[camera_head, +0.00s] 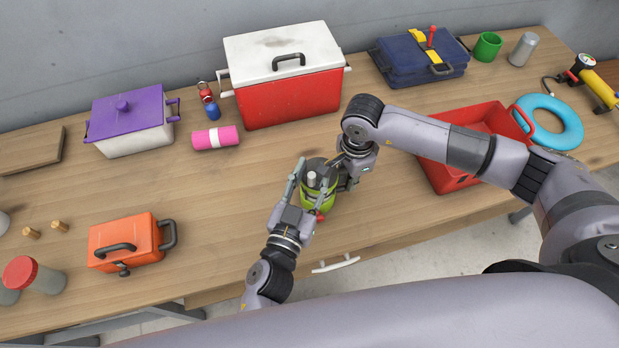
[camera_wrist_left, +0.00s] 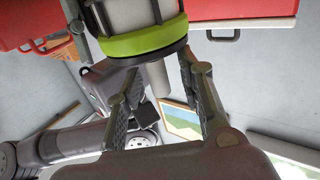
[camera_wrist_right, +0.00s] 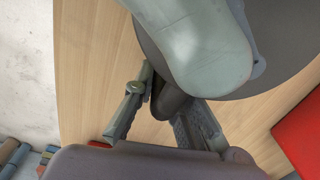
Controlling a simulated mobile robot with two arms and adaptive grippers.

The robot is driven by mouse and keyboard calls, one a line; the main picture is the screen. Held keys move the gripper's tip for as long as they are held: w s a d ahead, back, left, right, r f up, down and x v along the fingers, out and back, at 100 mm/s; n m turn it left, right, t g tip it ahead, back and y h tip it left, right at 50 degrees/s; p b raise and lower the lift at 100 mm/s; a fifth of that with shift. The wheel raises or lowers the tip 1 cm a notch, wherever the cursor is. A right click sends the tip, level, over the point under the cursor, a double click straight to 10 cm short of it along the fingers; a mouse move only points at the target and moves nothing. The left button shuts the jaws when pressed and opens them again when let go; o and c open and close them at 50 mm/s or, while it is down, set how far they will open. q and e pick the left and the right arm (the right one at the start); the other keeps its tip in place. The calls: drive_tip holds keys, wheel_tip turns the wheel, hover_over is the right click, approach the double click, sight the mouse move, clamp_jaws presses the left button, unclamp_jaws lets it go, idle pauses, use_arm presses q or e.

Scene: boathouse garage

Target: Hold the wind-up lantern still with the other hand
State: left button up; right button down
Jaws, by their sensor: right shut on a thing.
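The wind-up lantern (camera_head: 318,187), green with a dark top and a pale centre, stands near the table's front edge. Its green band (camera_wrist_left: 150,40) fills the top of the left wrist view. My left gripper (camera_head: 306,180) reaches in from the front left. Its fingers (camera_wrist_left: 160,82) are spread, with the lantern at and beyond their tips; contact is unclear. My right gripper (camera_head: 344,172) is at the lantern's right side.
A red and white cooler (camera_head: 290,95) stands behind. A red crate (camera_head: 450,176) is to the right, partly behind my right arm. An orange case (camera_head: 125,240) and a pink roll (camera_head: 215,138) are to the left. The table between them is mostly clear.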

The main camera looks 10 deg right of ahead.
use_arm(q)
drive_tip(key=v, duration=1.2)
drive_tip(key=w+a+m+g+h, duration=0.5)
drive_tip(key=w+m+g+h, duration=0.35)
drive_tip(key=g, duration=0.25)
drive_tip(key=shift+m, duration=0.35)
drive_tip(key=x, duration=0.7)
drive_tip(key=s+x, duration=0.1)
drive_tip(key=x, duration=0.3)
drive_tip(key=shift+d, duration=0.25)
